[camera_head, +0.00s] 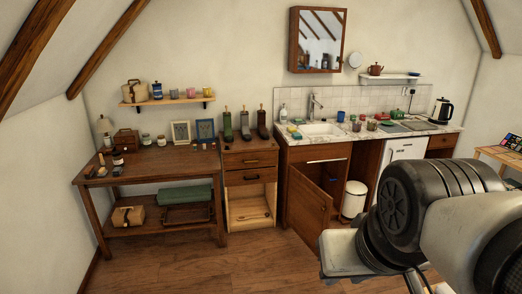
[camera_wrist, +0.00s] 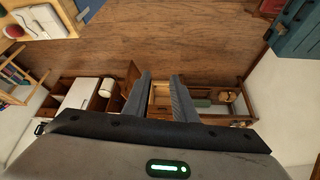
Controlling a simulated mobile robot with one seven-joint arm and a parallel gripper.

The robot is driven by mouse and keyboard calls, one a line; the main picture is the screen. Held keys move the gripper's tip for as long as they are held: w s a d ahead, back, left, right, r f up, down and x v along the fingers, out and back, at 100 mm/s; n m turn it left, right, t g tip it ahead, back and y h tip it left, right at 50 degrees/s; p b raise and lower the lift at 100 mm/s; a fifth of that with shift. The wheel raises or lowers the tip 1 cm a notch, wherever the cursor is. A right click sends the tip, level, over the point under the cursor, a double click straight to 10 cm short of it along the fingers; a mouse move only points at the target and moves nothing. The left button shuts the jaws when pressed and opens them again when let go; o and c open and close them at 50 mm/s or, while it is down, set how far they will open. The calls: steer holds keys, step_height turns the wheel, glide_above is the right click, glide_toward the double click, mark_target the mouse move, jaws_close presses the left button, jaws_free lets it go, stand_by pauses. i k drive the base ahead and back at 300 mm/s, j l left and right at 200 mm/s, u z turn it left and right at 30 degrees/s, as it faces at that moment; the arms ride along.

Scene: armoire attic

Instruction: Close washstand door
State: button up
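The washstand (camera_head: 368,136) stands at the back wall, with a marble top and a sink. Its brown wooden door (camera_head: 308,205) hangs wide open, swung out toward the room, and the dark inside shows to its right. In the wrist view the door (camera_wrist: 131,76) appears as a thin brown panel just left of my fingers. My gripper (camera_wrist: 162,75) is open and empty, with its two dark fingers apart. It appears clear of the door, though the exact distance is hard to tell. In the head view my arm fills the lower right and the fingers cannot be seen.
A white bin (camera_head: 354,198) stands right of the door. A drawer cabinet (camera_head: 250,160) with an open lower compartment is left of it, then a wooden table (camera_head: 150,166). A white appliance (camera_head: 401,150) is at right. The wooden floor (camera_head: 210,268) in front is clear.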

mark_target(309, 208)
steer(key=i+l+z, duration=0.1)
steer(key=i+l, duration=0.15)
steer(key=i, duration=0.15)
steer(key=i+l, duration=0.2)
steer(key=i, duration=0.2)
steer(key=i+j, duration=0.1)
steer(key=i, duration=0.45)
steer(key=i+z, duration=0.1)
steer(key=i, duration=0.45)
steer(key=i+j, duration=0.2)
steer(key=i, duration=0.35)
steer(key=i+j+z, duration=0.15)
steer(key=i, duration=0.4)
